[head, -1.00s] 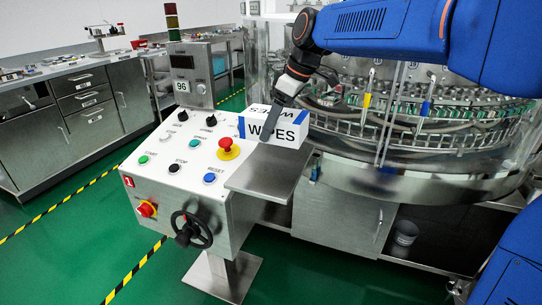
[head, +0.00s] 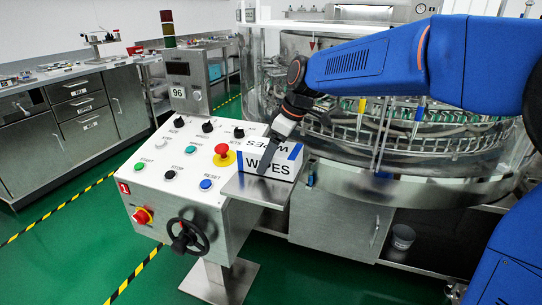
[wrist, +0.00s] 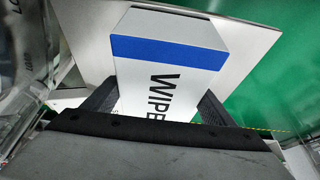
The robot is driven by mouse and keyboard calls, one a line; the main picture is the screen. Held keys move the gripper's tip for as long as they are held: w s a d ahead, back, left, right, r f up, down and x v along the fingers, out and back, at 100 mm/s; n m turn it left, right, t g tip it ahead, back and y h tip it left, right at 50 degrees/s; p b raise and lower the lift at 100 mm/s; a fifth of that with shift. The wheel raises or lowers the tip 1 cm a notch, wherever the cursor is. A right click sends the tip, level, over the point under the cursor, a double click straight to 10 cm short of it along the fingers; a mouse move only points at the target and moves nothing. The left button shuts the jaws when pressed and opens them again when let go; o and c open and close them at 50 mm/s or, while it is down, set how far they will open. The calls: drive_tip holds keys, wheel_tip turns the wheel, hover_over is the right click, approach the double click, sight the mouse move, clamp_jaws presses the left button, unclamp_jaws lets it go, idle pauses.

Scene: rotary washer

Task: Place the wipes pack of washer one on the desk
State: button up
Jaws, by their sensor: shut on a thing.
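The wipes pack (head: 268,164), a white box with blue edges and "WIPES" lettering, is at the small steel shelf (head: 248,190) on the right side of the washer one control panel (head: 165,178). I cannot tell whether the pack touches the shelf.
The panel carries knobs, buttons, a red emergency stop (head: 224,155) and a black handwheel (head: 187,236). The glass-walled rotary washer (head: 350,180) stands behind and right. A steel bench with drawers (head: 85,105) is at the left, with green floor between.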

drive_tip(key=shift+f, duration=0.1)
drive_tip(key=o, duration=1.3)
drive_tip(key=v, duration=1.1)
drive_tip(key=shift+d+r, duration=0.1)
drive_tip(key=shift+r, duration=0.25)
drive_tip(key=shift+d+r, duration=0.1)
drive_tip(key=shift+r, duration=0.1)
drive_tip(key=shift+s+d, duration=0.2)
drive_tip(key=s+d+f+m+t+h, duration=0.1)
drive_tip(key=s+d+f+m, duration=0.3)
drive_tip(key=s+d+f, duration=0.2)
drive_tip(key=s+d+f+m+t+h, duration=0.1)
drive_tip(key=s+d+f+m, duration=0.4)
drive_tip(key=s+d, duration=0.5)
drive_tip(key=s+d+f+m+t+h, duration=0.1)
drive_tip(key=s+d+f+m+h, duration=0.1)
drive_tip(key=s+d+f+m, duration=0.3)
drive_tip(key=shift+s+d+f, duration=0.55)
drive_tip(key=shift+s+d, duration=0.15)
drive_tip(key=shift+s, duration=0.55)
drive_tip(key=shift+s+d+f, duration=0.55)
drive_tip(key=shift+s+d, duration=0.1)
drive_tip(key=shift+s, duration=0.6)
drive_tip(key=shift+s+d+f, duration=0.6)
drive_tip(key=shift+s+d, duration=0.1)
drive_tip(key=shift+s, duration=0.55)
